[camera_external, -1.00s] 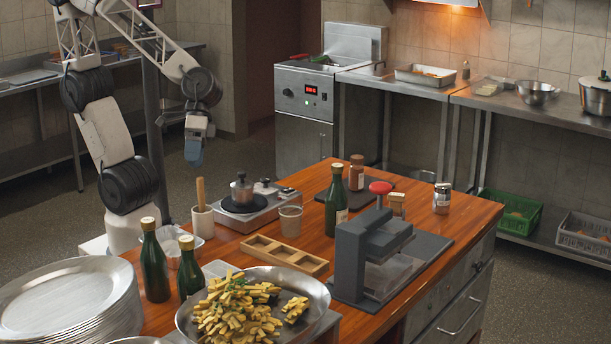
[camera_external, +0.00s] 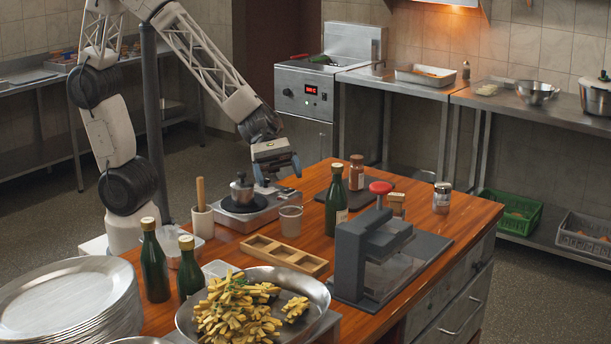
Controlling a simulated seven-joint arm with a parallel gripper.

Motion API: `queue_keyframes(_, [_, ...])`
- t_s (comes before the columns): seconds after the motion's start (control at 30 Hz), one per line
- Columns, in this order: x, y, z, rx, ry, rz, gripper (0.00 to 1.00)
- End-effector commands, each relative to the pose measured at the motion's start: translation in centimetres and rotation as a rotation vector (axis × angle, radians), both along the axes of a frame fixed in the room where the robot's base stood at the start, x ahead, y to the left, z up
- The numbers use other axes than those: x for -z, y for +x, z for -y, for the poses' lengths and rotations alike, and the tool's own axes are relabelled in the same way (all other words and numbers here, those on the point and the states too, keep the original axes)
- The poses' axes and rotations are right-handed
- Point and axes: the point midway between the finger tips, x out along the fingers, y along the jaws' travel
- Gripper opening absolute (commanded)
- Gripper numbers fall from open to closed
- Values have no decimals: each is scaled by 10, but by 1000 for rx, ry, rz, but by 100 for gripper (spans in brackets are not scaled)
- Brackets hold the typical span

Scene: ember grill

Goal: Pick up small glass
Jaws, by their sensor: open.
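A small clear glass (camera_external: 291,221) stands upright on the wooden counter (camera_external: 412,209), right of the small burner and behind the wooden compartment tray. My gripper (camera_external: 279,179) is open and empty, above the burner's right side. It is higher than the small glass and a little to its left and back, apart from it. My fingers point down and look small in this view.
A burner with a metal pot (camera_external: 241,190) stands left of the glass. A green bottle (camera_external: 336,204) stands to its right. The wooden compartment tray (camera_external: 285,255) lies in front. A grey press (camera_external: 372,255) stands at front right. Two more green bottles (camera_external: 154,268) stand at left.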

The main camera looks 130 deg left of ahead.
Motion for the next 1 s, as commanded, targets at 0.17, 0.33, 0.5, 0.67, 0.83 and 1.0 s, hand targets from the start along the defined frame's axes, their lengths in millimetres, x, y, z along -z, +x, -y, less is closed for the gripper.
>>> queue_keyframes(0.17, [5, 7, -13, -69, -59, -12, 90])
queue_keyframes(0.33, [5, 8, -14, -74, -63, -13, 90])
queue_keyframes(0.5, [5, 8, -14, -73, -62, -13, 90])
queue_keyframes(0.67, [11, 8, -14, -71, -62, -14, 90])
queue_keyframes(0.83, [28, 8, -14, -72, -62, -14, 90])
queue_keyframes(1.0, [52, 8, -14, -72, -62, -15, 90])
